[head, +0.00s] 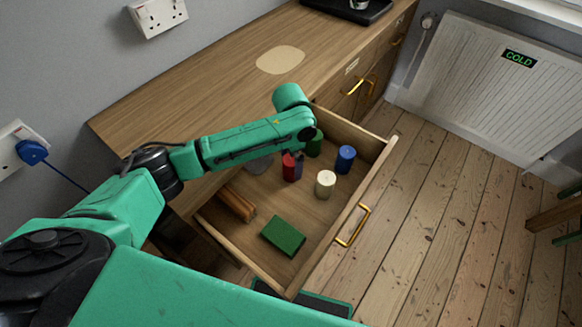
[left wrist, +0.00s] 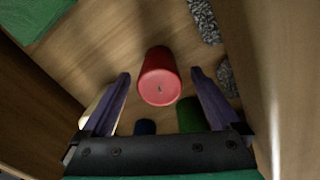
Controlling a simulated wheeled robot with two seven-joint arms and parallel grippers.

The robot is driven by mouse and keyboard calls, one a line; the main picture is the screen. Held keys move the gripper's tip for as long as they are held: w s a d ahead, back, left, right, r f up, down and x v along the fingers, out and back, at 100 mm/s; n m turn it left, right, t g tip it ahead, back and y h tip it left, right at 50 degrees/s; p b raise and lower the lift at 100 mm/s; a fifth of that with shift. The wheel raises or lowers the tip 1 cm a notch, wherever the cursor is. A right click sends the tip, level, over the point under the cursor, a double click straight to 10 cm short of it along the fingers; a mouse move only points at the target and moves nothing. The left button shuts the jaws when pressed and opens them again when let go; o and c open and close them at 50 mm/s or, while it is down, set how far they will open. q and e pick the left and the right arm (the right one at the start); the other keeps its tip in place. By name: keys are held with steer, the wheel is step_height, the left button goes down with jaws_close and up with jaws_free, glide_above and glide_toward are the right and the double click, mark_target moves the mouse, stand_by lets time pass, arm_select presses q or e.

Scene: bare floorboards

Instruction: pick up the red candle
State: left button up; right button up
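The red candle (head: 289,167) stands upright in the open drawer (head: 377,180). My left gripper (head: 298,158) reaches down into the drawer at the candle, its fingers partly hidden by the arm in the head view. In the left wrist view the red candle (left wrist: 160,80) shows between the two purple fingers of the left gripper (left wrist: 160,74). The fingers are open, with a visible gap on each side of the candle. My right gripper is in neither view.
A white candle (head: 325,184), a blue candle (head: 345,159) and a green candle (head: 315,145) stand close by in the drawer. A green block (head: 283,237) and brown sticks (head: 237,203) lie nearer. Speckled grey things (left wrist: 205,20) lie beside the drawer wall.

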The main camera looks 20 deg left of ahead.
arm_select(q)
jaws_close()
steer(key=shift+r, duration=0.1)
